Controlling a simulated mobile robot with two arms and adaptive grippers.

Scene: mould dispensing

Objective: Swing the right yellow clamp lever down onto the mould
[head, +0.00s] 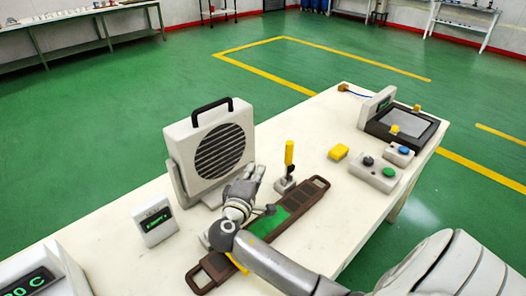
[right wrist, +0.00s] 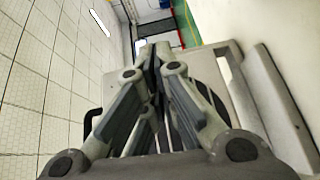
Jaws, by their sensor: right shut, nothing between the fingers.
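The right yellow clamp lever (head: 289,153) stands upright on its small grey clamp base (head: 285,185), at the far edge of the mould. The brown mould (head: 319,185) lies flat on the table with a green middle part (head: 267,223). My right gripper (head: 257,173) is shut and empty, left of the lever and apart from it, in front of the fan unit. In the right wrist view the right gripper's fingertips (right wrist: 155,52) meet. My right arm hides part of the mould. A second yellow piece (head: 236,263) shows partly behind the arm, near the mould's left end. My left gripper is out of view.
A grey fan unit (head: 213,148) with a black handle stands close behind my right gripper. A small display box (head: 154,221) stands to its left. A yellow block (head: 338,152), a button box (head: 376,173) and a dark framed tray (head: 402,129) are to the right on the white table (head: 312,240).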

